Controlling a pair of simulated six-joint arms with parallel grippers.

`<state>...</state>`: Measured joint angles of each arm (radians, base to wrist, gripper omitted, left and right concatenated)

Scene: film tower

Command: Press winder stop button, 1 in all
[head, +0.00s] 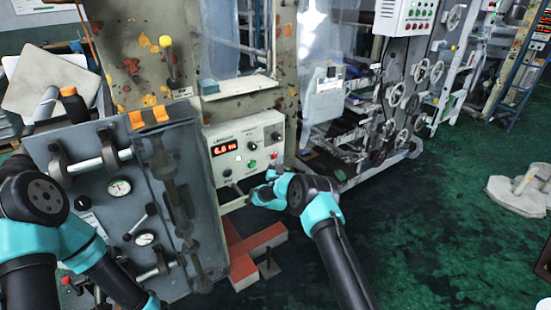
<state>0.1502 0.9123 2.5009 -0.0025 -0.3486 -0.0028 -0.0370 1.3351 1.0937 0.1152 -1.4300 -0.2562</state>
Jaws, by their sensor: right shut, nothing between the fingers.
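The white winder control box (243,146) hangs at the centre of the head view. It has a red lit display (223,148), several dark knobs, a green button (251,164) and a small red button (274,155) near its lower right corner. My right gripper (257,196) is shut and empty, just below the box's lower right part; I see no contact with a button. My left arm (80,250) reaches in at the lower left. Its teal end (151,302) is partly cut off by the bottom edge, and its fingers cannot be made out.
A machine with handwheels (400,95) stands at the back right. Green floor (430,230) is open at right.

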